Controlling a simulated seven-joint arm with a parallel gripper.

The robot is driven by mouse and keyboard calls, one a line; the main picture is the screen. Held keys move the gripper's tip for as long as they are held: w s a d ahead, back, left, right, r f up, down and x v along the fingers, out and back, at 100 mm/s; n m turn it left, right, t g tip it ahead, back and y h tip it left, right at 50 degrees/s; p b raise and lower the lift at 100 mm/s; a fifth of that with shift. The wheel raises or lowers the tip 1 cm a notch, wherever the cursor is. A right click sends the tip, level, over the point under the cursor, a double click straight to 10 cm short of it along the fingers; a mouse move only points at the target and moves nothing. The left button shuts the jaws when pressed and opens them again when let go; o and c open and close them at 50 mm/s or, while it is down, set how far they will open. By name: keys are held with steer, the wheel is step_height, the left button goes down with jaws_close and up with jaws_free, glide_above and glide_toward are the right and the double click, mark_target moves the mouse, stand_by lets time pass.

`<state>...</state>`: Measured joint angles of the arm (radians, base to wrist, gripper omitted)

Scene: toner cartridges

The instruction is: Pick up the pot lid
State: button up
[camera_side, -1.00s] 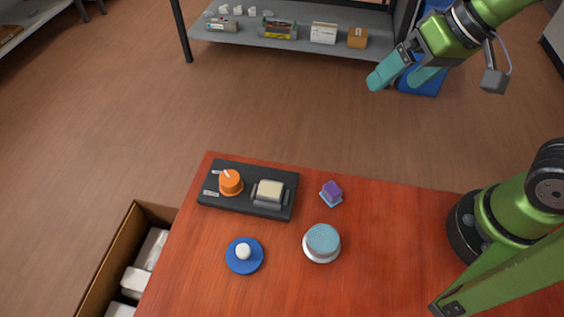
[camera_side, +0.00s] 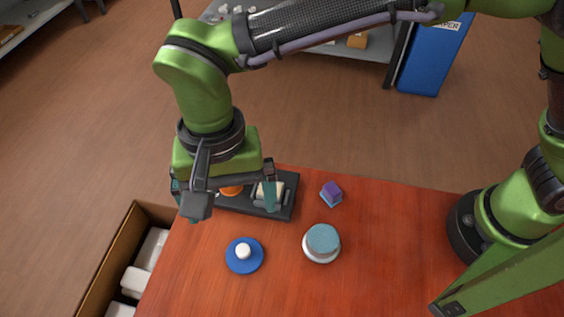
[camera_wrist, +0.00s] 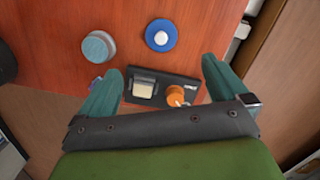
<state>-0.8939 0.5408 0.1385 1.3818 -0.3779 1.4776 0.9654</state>
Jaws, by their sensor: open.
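The pot lid (camera_side: 244,256) is a blue disc with a white round knob. It lies on the red-brown table near its left front part in the side view. In the wrist view the lid (camera_wrist: 161,35) is at the top middle, beyond the fingertips. My gripper (camera_side: 231,203) is open, with teal fingers spread wide and nothing between them. It hangs above the black tray, behind the lid in the side view and apart from it. In the wrist view the two fingers of my gripper (camera_wrist: 163,75) frame the tray side of the table.
The black tray (camera_side: 286,203) holds an orange knob-like piece (camera_wrist: 174,97) and a cream block (camera_side: 265,190). A teal-topped round piece on a white base (camera_side: 322,242) stands right of the lid. A small purple block (camera_side: 331,192) is farther back. A box (camera_side: 157,212) stands off the table's left edge.

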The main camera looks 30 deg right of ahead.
glide_above(243, 249)
step_height(243, 249, down, 10)
steer(key=shift+f, duration=2.75)
steer(key=c, duration=1)
